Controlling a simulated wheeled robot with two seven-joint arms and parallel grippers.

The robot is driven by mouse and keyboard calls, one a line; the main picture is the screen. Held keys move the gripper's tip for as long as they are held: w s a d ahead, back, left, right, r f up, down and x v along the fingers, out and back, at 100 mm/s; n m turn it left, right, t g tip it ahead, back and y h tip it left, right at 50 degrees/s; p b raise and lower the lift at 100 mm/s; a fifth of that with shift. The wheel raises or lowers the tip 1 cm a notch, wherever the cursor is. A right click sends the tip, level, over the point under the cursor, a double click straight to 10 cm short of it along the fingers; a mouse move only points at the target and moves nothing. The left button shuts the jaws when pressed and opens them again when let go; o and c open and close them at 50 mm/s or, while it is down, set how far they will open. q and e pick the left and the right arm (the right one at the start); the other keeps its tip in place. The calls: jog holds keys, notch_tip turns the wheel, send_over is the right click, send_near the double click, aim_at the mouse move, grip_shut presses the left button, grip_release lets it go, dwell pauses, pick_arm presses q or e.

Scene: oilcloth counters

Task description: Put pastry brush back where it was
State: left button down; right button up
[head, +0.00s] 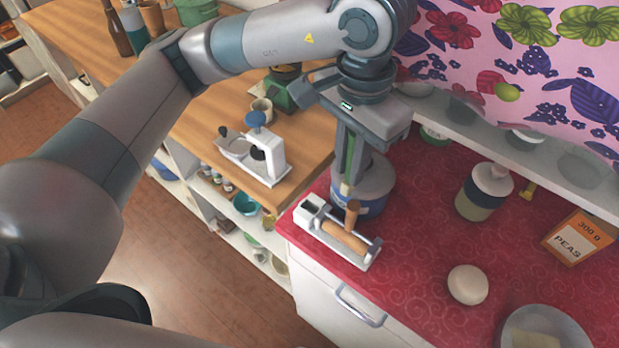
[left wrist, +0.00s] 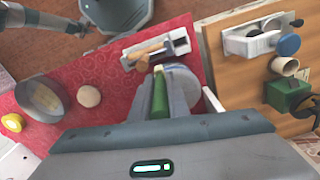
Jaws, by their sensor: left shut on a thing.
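My left gripper (head: 349,172) is shut on the pastry brush (head: 347,186), which has a green handle and a pale tip pointing down. The green handle also shows between the fingers in the left wrist view (left wrist: 160,98). A white holder (head: 367,262) stands on the red counter just below the brush tip in the head view. It has a dark square opening at its left end, a wooden roller-like piece lying along it and a wooden handle standing up. The holder also shows in the left wrist view (left wrist: 182,47). The brush appears above and apart from it.
A round pot (head: 375,190) stands just behind the gripper. A jar (head: 485,190), a white round thing (head: 468,284), a bowl (head: 545,325) and a peas box (head: 578,238) are on the red counter (head: 425,220). A white appliance (head: 270,160) stands on the wooden counter.

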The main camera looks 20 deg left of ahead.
pick_arm(q)
jog(key=a+f+p, duration=0.2)
jog(key=a+f, duration=0.2)
jog(key=a, duration=0.2)
jog(key=shift+s+a+p, duration=0.15)
jog(key=shift+a+p, duration=0.2)
notch_tip(320, 180, down, 4)
jog(key=shift+p, duration=1.2)
